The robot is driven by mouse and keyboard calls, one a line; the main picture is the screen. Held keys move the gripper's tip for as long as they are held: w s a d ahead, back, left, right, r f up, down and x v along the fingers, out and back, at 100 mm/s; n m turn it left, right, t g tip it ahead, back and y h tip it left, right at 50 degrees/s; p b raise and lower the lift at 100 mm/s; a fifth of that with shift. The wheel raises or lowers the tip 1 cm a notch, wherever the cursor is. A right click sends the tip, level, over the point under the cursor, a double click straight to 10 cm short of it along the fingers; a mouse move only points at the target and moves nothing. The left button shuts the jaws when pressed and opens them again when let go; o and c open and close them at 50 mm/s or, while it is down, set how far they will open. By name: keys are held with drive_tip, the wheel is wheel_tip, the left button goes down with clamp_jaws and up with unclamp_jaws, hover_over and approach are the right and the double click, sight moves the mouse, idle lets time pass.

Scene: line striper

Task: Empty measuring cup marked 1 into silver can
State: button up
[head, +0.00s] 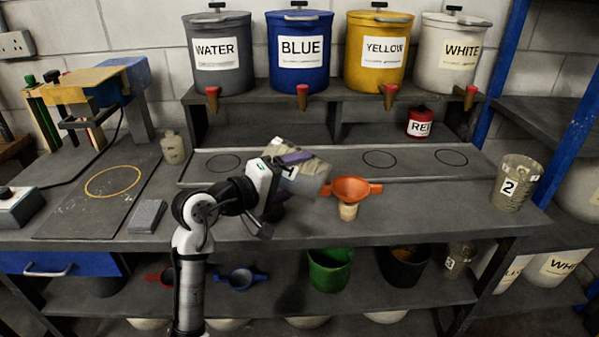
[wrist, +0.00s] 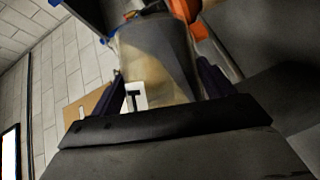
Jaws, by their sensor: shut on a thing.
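My gripper (head: 296,160) is shut on measuring cup 1 (head: 313,176), a translucent beaker with a white label. The cup is tipped well over, its mouth to the right, above the bench and beside the orange funnel (head: 352,188). The wrist view shows the cup (wrist: 165,55) between my two dark fingers (wrist: 162,87), with the funnel's orange edge (wrist: 205,45) just beyond. The funnel sits on a small pale container (head: 348,211); I cannot tell whether this is the silver can. How much is in the cup is unclear.
Measuring cup 2 (head: 515,184) stands at the right of the bench. A red can (head: 421,122) is behind the tray (head: 335,160). Tapped water, blue, yellow and white tanks (head: 383,52) line the shelf. A grey block (head: 147,216) lies at left.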

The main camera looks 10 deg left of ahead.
idle(0.4)
drive_tip(key=shift+a+r+n, duration=0.1)
drive_tip(key=shift+r+n, duration=0.15)
drive_tip(key=shift+n, duration=0.15)
drive_tip(key=shift+r+h, duration=0.15)
drive_tip(key=shift+h, duration=0.15)
idle(0.9)
drive_tip(key=shift+w+a+r+n+t+p, duration=0.1)
drive_tip(key=shift+a+r+n+t+p, duration=0.2)
drive_tip(key=shift+n+p, duration=0.2)
drive_tip(key=shift+f, duration=0.1)
drive_tip(key=shift+d+f+b, duration=0.1)
drive_tip(key=shift+b, duration=0.2)
idle(0.5)
